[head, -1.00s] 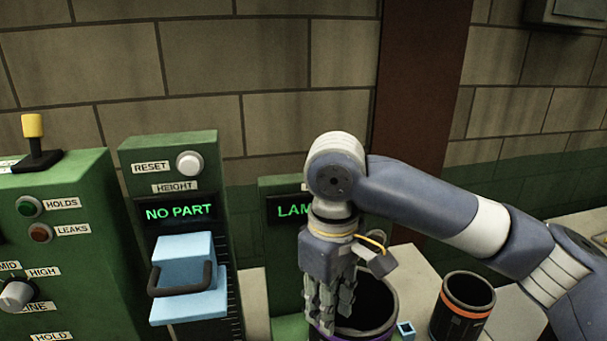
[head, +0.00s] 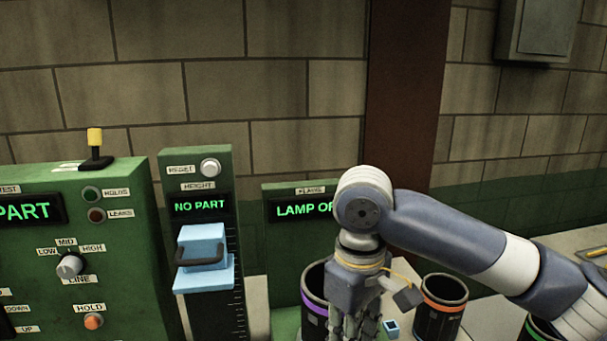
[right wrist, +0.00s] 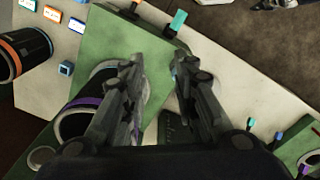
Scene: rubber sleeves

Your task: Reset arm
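My right arm comes in from the right in the head view, with its right gripper (head: 360,328) hanging down at the lower edge, fingers partly cut off. In the right wrist view the same gripper (right wrist: 156,75) has its two fingers spread apart with nothing between them. It hangs beside and partly in front of a black bin with a purple band (head: 313,297); that bin also shows left of the fingers in the right wrist view (right wrist: 80,118). My left gripper is not in view.
A black bin with an orange band (head: 440,306) and a small blue sleeve (head: 392,327) are near the gripper. The height gauge (head: 202,205) reads NO PART. Green panels (head: 130,260) stand at left. A lamp panel (head: 300,208) stands behind the arm. The wall is beyond.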

